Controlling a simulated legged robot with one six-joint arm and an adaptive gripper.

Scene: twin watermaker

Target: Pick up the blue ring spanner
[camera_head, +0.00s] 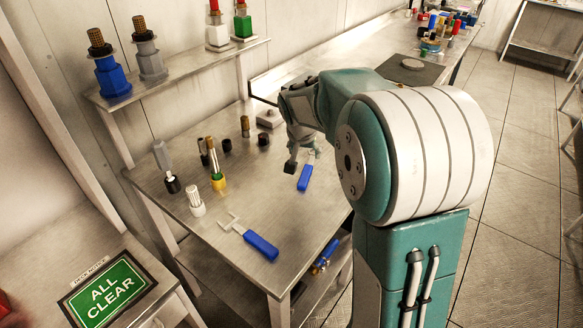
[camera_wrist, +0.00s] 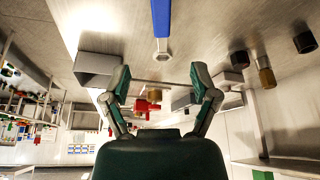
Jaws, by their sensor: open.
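The blue ring spanner shows in the wrist view as a blue handle (camera_wrist: 161,18) with a silver ring end pointing toward my gripper (camera_wrist: 160,76). The ring end lies just beyond the fingertips, in line with the gap between them. In the head view its blue handle (camera_head: 305,178) lies on the steel workbench (camera_head: 282,215), just below my gripper (camera_head: 302,160). Its metal end is hidden there by the gripper. My gripper is open, with nothing between its fingers. A second blue-handled tool (camera_head: 262,246) with a forked metal end lies nearer the bench's front edge.
Several small fittings stand on the bench left of my gripper, including a brass piece with a yellow base (camera_head: 218,181) and a white cap (camera_head: 196,204). A shelf (camera_head: 190,72) holds blue, grey, white and green fittings. An ALL CLEAR sign (camera_head: 108,290) is at lower left.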

